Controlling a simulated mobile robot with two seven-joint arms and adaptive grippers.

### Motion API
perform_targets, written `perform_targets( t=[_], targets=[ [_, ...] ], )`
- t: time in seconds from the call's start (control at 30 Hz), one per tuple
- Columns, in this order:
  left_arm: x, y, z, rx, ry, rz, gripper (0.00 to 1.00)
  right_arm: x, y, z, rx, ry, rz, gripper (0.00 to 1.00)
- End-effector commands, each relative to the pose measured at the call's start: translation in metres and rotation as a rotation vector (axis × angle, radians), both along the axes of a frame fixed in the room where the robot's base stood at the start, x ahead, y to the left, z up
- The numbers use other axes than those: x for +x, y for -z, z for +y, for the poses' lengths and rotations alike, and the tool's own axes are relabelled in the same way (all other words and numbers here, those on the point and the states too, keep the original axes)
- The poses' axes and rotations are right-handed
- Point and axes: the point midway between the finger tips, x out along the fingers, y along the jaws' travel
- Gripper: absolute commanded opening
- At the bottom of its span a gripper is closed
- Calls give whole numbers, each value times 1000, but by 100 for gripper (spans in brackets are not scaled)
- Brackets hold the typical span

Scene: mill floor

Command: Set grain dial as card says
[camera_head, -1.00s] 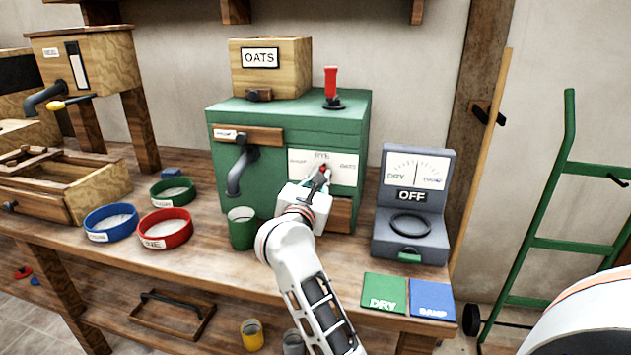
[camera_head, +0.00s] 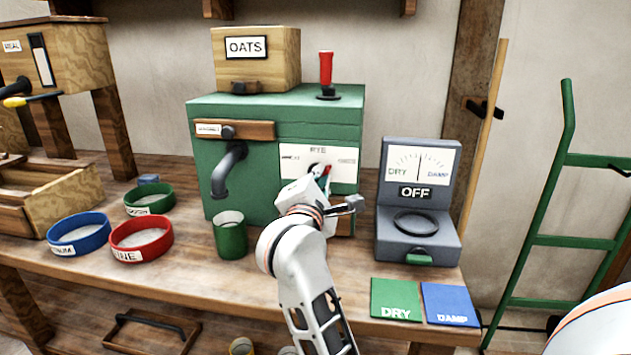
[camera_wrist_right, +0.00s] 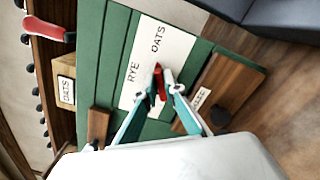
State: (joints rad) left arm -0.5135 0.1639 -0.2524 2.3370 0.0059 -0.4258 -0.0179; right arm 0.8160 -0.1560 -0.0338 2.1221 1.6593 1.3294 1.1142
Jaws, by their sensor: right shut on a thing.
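The grain dial is a white plate (camera_head: 345,162) on the front of a green mill (camera_head: 240,150). RYE is at its top and OATS at its right; the left word is too small to read. My right gripper (camera_head: 325,176) is shut on the dial's red pointer knob, which the wrist view shows between the fingertips (camera_wrist_right: 163,84). The knob appears tilted to the upper right in the head view, but its exact mark is unclear. An OATS card (camera_head: 246,47) is on the wooden hopper (camera_head: 283,58) atop the mill. My left gripper is out of view.
A grey meter (camera_head: 416,210) reading OFF stands right of the mill. DRY (camera_head: 396,298) and DAMP (camera_head: 450,303) cards lie before it. A green cup (camera_head: 230,237) and blue, red and green rings stand left. A red-handled lever (camera_head: 326,72) rises from the mill top.

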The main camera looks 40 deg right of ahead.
Motion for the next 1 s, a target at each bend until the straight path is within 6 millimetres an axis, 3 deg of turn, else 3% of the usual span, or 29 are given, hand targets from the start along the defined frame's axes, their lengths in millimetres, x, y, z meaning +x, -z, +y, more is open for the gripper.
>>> perform_targets(
  t=[0.67,0.7,0.73,1.0],
  targets=[
    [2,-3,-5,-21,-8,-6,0,0,2,0,42,1,-44,0],
    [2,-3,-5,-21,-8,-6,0,0,2,0,42,0,-44,17],
    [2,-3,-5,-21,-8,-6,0,0,2,0,41,0,-45,25],
    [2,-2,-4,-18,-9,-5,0,0,1,0,40,0,-45,26]
  ],
)
